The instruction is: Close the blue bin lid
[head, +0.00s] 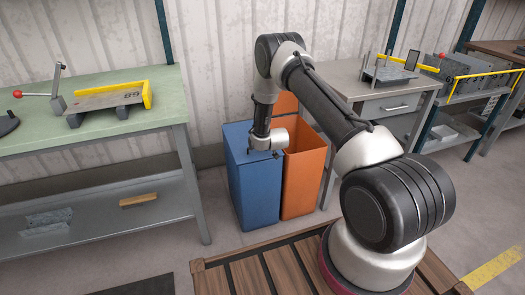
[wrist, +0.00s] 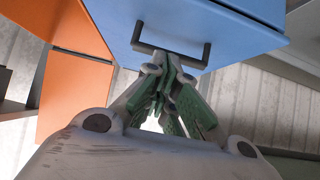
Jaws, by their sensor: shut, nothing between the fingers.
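The blue bin (head: 255,190) stands on the floor between the two benches in the head view. Its blue lid (head: 236,137) lies flat over the top, with no opening visible; a small gap cannot be ruled out. My gripper (head: 276,154) is at the bin's upper front edge, with the wrist partly covering the lid. In the wrist view, a dark bar handle (wrist: 172,54) sits on a blue panel (wrist: 215,30) of the bin. My gripper (wrist: 166,68) is shut and empty, its green-padded fingertips close to the handle. I cannot tell whether they touch it.
An orange bin (head: 304,180) stands open right beside the blue one, its orange lid (head: 286,104) raised behind. A green-topped bench (head: 100,95) is at left and a grey table (head: 345,80) at right. A slatted wooden platform (head: 240,275) is in front.

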